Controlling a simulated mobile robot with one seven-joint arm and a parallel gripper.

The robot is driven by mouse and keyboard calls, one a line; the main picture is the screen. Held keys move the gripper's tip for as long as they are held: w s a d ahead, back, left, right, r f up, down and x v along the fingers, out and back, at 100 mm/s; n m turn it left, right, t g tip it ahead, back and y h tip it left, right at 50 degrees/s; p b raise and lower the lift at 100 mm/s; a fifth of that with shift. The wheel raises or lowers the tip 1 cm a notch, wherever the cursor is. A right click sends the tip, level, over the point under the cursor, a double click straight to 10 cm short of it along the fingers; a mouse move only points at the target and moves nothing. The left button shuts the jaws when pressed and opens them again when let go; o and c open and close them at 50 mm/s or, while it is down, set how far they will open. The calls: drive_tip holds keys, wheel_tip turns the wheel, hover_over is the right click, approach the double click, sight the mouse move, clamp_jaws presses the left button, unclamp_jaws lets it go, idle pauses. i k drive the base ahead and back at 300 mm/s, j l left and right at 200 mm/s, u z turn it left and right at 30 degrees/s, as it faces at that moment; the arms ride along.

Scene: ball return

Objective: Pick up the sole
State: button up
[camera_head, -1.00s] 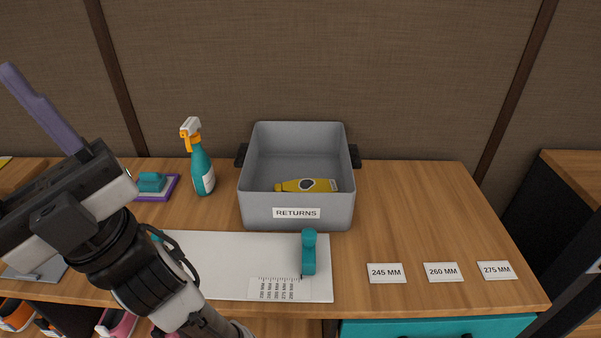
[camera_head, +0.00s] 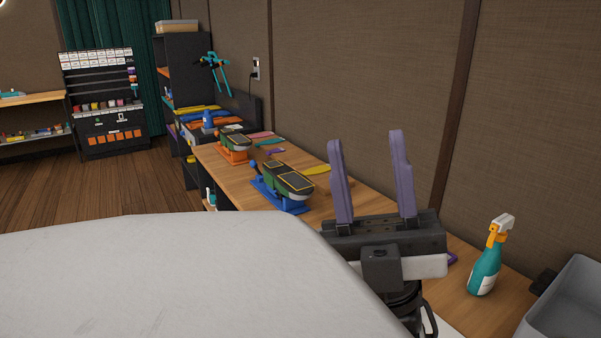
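My gripper (camera_head: 367,142) is at the right of centre, in front of the workbench, with its two purple fingers pointing up. The fingers are well apart and nothing is between them. Several flat, sole-like pieces lie on the bench beyond it: a yellow one (camera_head: 317,170), a small purple one (camera_head: 276,151), a teal one (camera_head: 270,142) and a pink one (camera_head: 260,135). I cannot tell which is the sole of the task. The inside of the grey returns bin (camera_head: 576,305), cut off at the lower right, is hidden.
A shoe-like form sits on a blue stand (camera_head: 283,198), another on an orange stand (camera_head: 232,154). A teal spray bottle (camera_head: 485,270) stands right of my gripper. A dark shelf (camera_head: 185,70) and a rack (camera_head: 100,95) stand farther back. Wooden floor (camera_head: 90,185) is open at the left.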

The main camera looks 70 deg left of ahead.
sight(321, 169)
drive_tip(key=u, duration=2)
